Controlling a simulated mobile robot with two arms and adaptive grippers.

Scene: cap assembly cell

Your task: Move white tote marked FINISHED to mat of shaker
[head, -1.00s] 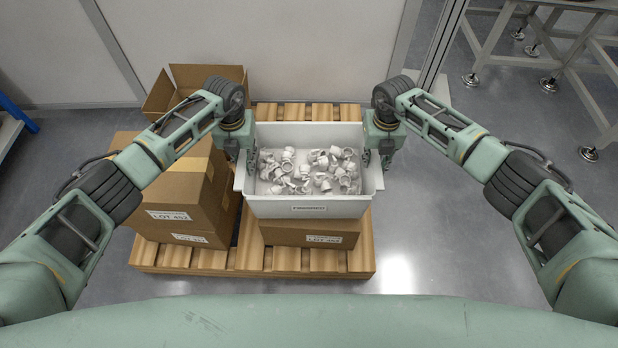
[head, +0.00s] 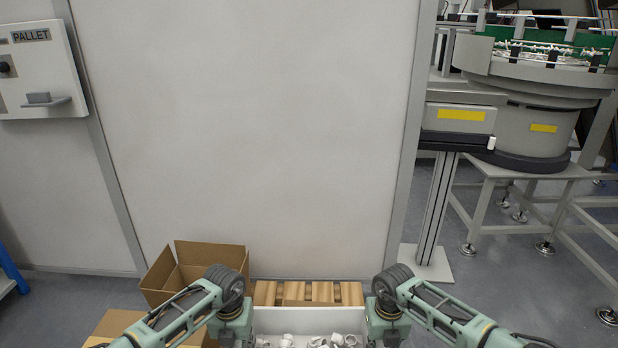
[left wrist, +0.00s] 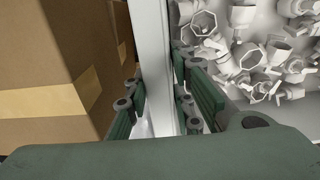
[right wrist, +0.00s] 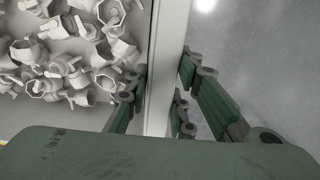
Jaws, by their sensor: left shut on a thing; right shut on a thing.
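The white tote (head: 308,322) stands at the bottom edge of the head view, its front side cut off; it holds several white cap-like parts (head: 320,342). My left gripper (left wrist: 160,95) is shut on the tote's left wall, one finger inside and one outside. My right gripper (right wrist: 166,92) is shut on the right wall in the same way. Both grippers are partly cut off in the head view. The tote's label is out of view now. A round bowl machine (head: 535,75), perhaps the shaker, stands at upper right. I see no mat.
A wooden pallet (head: 308,292) shows behind the tote. An open cardboard box (head: 195,270) and a closed carton (head: 112,324) are close on the left. A pale wall panel (head: 250,130) rises behind. Metal stand legs (head: 475,215) are at right; bare floor lies before them.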

